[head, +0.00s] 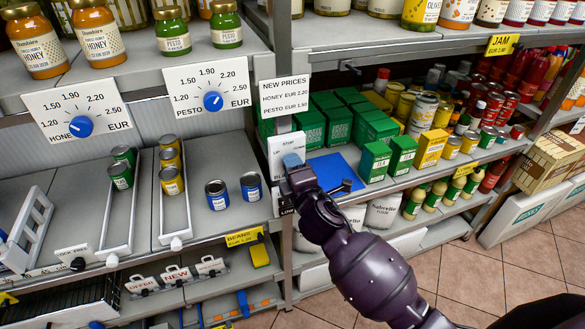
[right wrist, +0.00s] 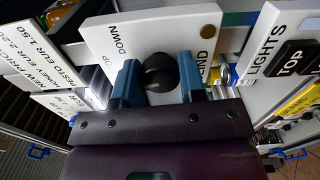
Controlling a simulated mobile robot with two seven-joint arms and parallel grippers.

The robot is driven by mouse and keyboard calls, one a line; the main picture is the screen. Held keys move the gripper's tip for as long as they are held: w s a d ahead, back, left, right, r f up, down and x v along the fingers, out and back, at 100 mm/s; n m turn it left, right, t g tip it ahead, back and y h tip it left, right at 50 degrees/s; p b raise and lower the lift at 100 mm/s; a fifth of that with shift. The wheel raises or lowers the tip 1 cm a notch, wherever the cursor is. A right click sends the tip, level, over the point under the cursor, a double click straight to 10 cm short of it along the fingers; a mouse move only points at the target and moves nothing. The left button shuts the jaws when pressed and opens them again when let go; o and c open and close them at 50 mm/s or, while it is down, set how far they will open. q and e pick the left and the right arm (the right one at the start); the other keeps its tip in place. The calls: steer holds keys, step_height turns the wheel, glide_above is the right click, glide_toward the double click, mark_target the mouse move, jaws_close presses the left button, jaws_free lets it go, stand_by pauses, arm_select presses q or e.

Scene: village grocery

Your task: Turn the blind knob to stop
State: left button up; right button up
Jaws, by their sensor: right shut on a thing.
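My right gripper (head: 292,162) covers the knob there. In the right wrist view the blue fingers of my right gripper (right wrist: 159,82) stand on both sides of the knob and are shut on it. The knob's pointer is not clear. My left gripper is not in view.
A LIGHTS panel (right wrist: 264,42) with a black TOP part is close on the right in the right wrist view. A NEW PRICES card (head: 284,95) hangs just above the knob panel. Price dials (head: 212,101) and shelved cans and boxes (head: 374,161) stand on either side.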

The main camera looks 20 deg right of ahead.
steer(key=shift+m, duration=1.2)
steer(key=o, duration=0.9)
steer(key=s, duration=1.1)
steer(key=shift+d, duration=0.15)
steer(key=shift+w, duration=0.1)
